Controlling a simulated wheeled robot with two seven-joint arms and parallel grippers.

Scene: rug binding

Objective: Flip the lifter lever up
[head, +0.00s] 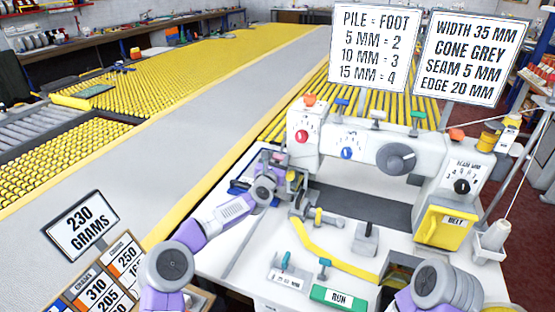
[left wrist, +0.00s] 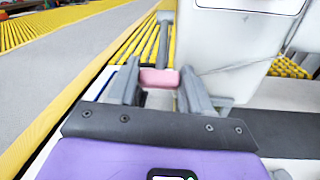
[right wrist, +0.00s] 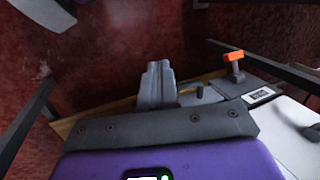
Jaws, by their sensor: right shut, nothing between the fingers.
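The sewing machine (head: 345,150) stands on the white table. My left gripper (head: 290,180) is at the left end of its head. In the left wrist view, a pink block (left wrist: 159,78) lies between the spread fingertips of my left gripper (left wrist: 158,88), with a grey rod (left wrist: 164,38) rising behind it. This looks like the lifter lever, but I cannot tell for sure. The block spans nearly the whole gap; whether the fingers press on it is unclear. In the head view my gripper covers most of this spot. My right gripper (right wrist: 158,85) is shut and empty.
A green RUN block (head: 338,298), a yellow strip (head: 335,262) and small levers lie on the white table (head: 235,265). A yellow BELT cover (head: 443,228) and a cone of thread (head: 490,242) are at the right. A grey rug (head: 190,120) runs along the left.

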